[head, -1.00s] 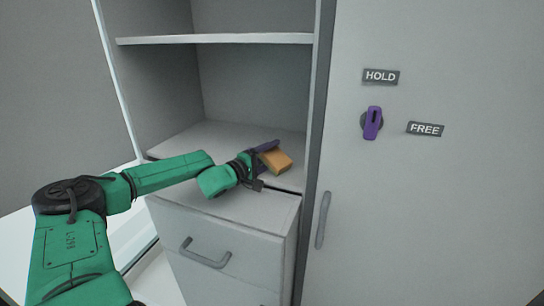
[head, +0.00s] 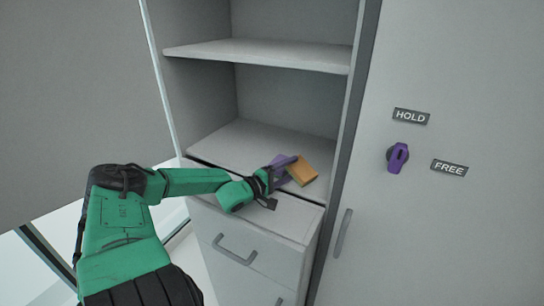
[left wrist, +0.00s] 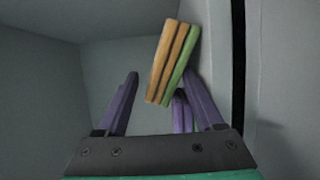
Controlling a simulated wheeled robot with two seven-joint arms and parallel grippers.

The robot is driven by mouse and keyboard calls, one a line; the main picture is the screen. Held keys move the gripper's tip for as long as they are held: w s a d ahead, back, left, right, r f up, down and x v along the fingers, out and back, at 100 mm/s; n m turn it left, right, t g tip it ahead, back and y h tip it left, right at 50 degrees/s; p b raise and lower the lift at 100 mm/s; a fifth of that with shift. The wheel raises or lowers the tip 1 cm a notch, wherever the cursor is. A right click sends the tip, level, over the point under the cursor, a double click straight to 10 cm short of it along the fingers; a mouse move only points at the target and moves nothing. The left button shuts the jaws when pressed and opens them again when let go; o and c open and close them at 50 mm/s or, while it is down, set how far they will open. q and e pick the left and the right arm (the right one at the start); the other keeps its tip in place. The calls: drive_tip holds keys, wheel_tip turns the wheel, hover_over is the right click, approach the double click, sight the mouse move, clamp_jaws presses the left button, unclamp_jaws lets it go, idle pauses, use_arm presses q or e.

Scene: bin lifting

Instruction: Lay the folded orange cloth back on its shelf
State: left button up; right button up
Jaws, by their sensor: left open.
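The folded orange cloth (head: 302,170) rests at the front right of the shelf (head: 235,146) above the drawers. In the left wrist view the cloth (left wrist: 165,62) is a layered orange block with one green layer, tilted on the picture. My left gripper (head: 283,172) has purple fingers and is open beside the cloth's left side. In the left wrist view my left gripper (left wrist: 158,85) has its fingers spread wide, with the cloth overlapping the right fingertip. I cannot tell if they touch. A lighter purple striped piece shows by the right finger. My right gripper is not in view.
A higher shelf (head: 265,53) spans the cabinet above. A drawer with a handle (head: 234,250) is below. To the right is a closed door with a purple knob (head: 398,157), HOLD and FREE labels, and a handle (head: 343,233). The shelf's left and back are clear.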

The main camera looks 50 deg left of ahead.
use_arm(q)
drive_tip(key=s+p, duration=0.1)
drive_tip(key=s, duration=0.1)
drive_tip(key=s+p, duration=0.4)
drive_tip(key=s, duration=0.1)
drive_tip(key=shift+a+r, duration=0.2)
drive_tip(key=shift+a, duration=0.05)
drive_tip(key=shift+s, duration=0.2)
drive_tip(key=shift+f, duration=0.15)
